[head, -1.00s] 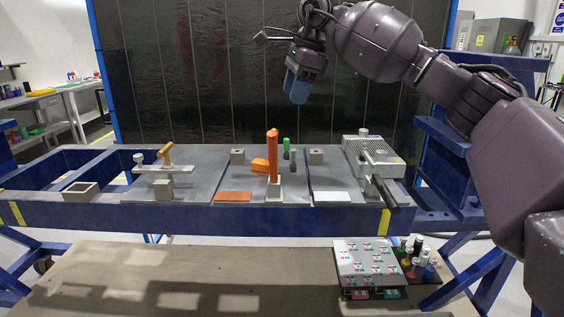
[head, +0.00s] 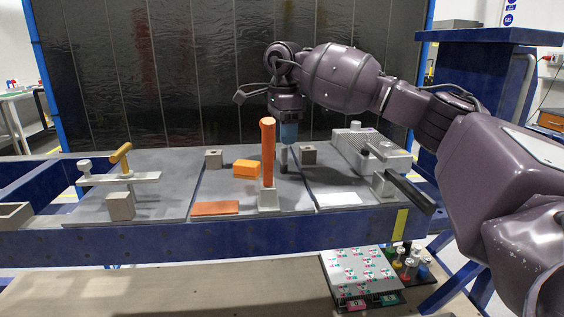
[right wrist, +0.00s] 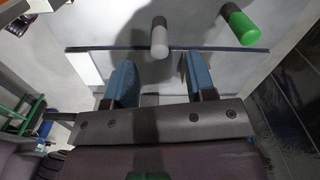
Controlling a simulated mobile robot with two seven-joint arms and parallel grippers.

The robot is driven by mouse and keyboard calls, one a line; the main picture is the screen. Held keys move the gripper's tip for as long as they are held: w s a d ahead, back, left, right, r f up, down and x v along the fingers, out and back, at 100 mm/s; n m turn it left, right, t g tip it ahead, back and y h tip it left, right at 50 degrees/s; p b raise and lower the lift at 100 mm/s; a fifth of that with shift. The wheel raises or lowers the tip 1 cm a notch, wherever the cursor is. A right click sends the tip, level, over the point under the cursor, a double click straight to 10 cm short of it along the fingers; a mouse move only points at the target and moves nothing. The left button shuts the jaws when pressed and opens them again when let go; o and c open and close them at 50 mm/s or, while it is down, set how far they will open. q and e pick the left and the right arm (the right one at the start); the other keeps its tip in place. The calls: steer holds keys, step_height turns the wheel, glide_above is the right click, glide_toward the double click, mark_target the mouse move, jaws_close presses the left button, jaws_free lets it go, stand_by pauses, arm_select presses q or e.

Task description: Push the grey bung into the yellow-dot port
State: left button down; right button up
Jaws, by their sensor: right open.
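The grey bung (right wrist: 159,40) is a short light-grey cylinder with a darker end. In the right wrist view it stands just beyond the fingertips, in line with the gap between them. My right gripper (head: 287,143) has blue fingers and points down behind the orange post in the head view. In the right wrist view the right gripper (right wrist: 158,72) is open with nothing between its fingers. In the head view the gripper largely hides the bung area. No port with a yellow dot can be made out. My left gripper is out of view.
A green bung (right wrist: 243,27) stands to the right of the grey one. An upright orange post (head: 267,150) and an orange block (head: 246,168) are close to the gripper. A grey machine with a black handle (head: 408,193) is at right. A marked panel (head: 358,270) lies below.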

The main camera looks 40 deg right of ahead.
mark_target(284, 163)
step_height(284, 163, down, 5)
steer(key=shift+a+f+b, duration=0.1)
steer(key=shift+b, duration=0.45)
jaws_close()
steer(key=shift+r, duration=0.25)
